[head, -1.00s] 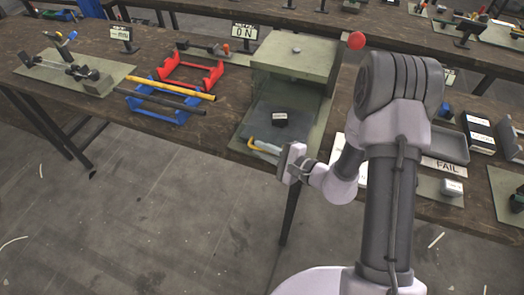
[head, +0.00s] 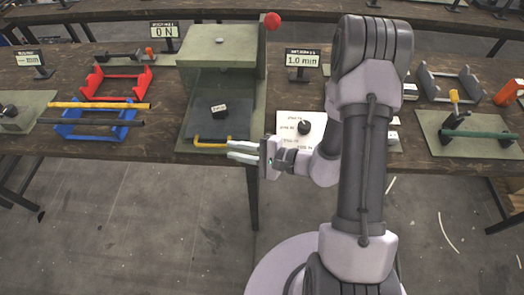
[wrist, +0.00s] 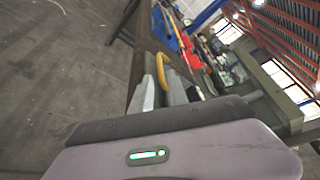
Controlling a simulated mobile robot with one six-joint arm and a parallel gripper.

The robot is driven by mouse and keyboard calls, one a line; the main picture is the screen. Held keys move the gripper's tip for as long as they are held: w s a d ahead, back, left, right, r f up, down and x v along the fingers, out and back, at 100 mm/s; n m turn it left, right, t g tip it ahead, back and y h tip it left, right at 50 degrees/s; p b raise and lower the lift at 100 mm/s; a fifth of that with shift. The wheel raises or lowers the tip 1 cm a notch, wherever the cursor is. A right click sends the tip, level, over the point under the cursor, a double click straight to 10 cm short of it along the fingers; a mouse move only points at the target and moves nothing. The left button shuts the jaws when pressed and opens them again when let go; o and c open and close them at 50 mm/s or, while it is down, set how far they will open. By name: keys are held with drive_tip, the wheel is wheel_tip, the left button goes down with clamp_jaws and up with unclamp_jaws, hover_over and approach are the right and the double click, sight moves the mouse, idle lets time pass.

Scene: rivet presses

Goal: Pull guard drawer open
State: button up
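The grey-green press (head: 217,48) stands on the wooden bench, with a dark guard drawer (head: 203,122) low at its front. A yellow handle (head: 212,143) runs along the drawer's front edge. A small black labelled block (head: 219,111) shows at the drawer. My gripper (head: 242,150) is just right of the handle, its two pale fingers apart and pointing left, with nothing seen between them. In the wrist view the yellow handle (wrist: 163,68) appears just beyond the fingertips (wrist: 156,80). I cannot tell whether they touch it.
Left of the press are a red rack (head: 116,83) and a blue rack (head: 97,120) with yellow and black rods. A white sheet with a black knob (head: 304,127) lies to the right. The floor (head: 130,230) before the bench is clear.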

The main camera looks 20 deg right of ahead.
drive_tip(key=p+v, duration=0.1)
drive_tip(key=v, duration=0.7)
drive_tip(key=s+a+r+n+g+h, duration=0.4)
drive_tip(key=s+a+r+n+g, duration=0.45)
drive_tip(key=s+r, duration=0.35)
drive_tip(key=s+d+r+n+t+h, duration=0.1)
drive_tip(key=d+r+t+h, duration=0.4)
drive_tip(key=r, duration=0.4)
drive_tip(key=shift+s+d+r+h, duration=0.15)
drive_tip(key=shift+s+d+h, duration=0.15)
drive_tip(key=shift+h, duration=0.3)
